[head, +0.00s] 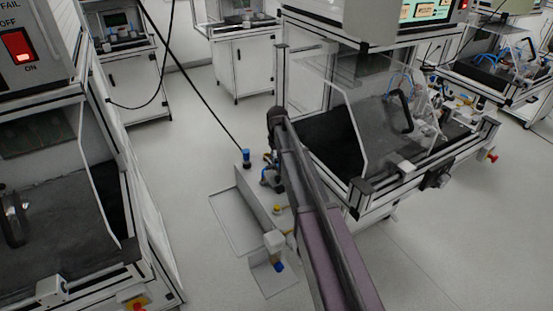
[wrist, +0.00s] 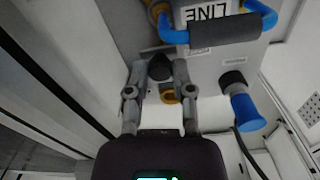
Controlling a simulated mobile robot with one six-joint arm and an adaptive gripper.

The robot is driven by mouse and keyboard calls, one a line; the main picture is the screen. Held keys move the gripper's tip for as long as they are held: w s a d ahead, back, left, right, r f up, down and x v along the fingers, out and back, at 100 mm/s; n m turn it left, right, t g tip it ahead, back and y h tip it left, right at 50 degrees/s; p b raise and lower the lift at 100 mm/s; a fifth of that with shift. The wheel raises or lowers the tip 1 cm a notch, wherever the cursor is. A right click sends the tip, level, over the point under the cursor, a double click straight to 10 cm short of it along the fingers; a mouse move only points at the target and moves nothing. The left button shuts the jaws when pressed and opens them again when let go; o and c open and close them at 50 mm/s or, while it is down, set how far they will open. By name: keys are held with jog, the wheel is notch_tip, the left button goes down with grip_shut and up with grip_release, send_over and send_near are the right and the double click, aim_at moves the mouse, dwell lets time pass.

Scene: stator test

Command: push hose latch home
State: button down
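My gripper (wrist: 159,75) points at the face of a grey unit labelled LINE (wrist: 206,12). Its two fingers are apart, with a dark round knob (wrist: 159,66) showing between the fingertips. I cannot tell whether the fingers touch the knob. A brass-yellow fitting (wrist: 168,94) shows just below it, between the fingers. A blue hose connector with a black collar (wrist: 240,102) is to the right of the fingers. I cannot tell which part is the hose latch. In the head view, my gripper is beside the grey unit (head: 252,193) and is partly hidden by my arm.
A blue handle with a dark grip (wrist: 225,28) crosses the unit above the right finger. In the head view, a bench with a clear guard (head: 348,120) stands right of my arm. Another bench (head: 140,265) stands at left.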

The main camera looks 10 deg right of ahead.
jog(key=shift+w+a, duration=0.3)
jog(key=shift+w, duration=0.55)
jog(key=shift+w+a, duration=0.25)
jog(key=shift+w, duration=0.55)
jog(key=shift+c, duration=2.4)
grip_release()
jog(key=shift+s, duration=0.15)
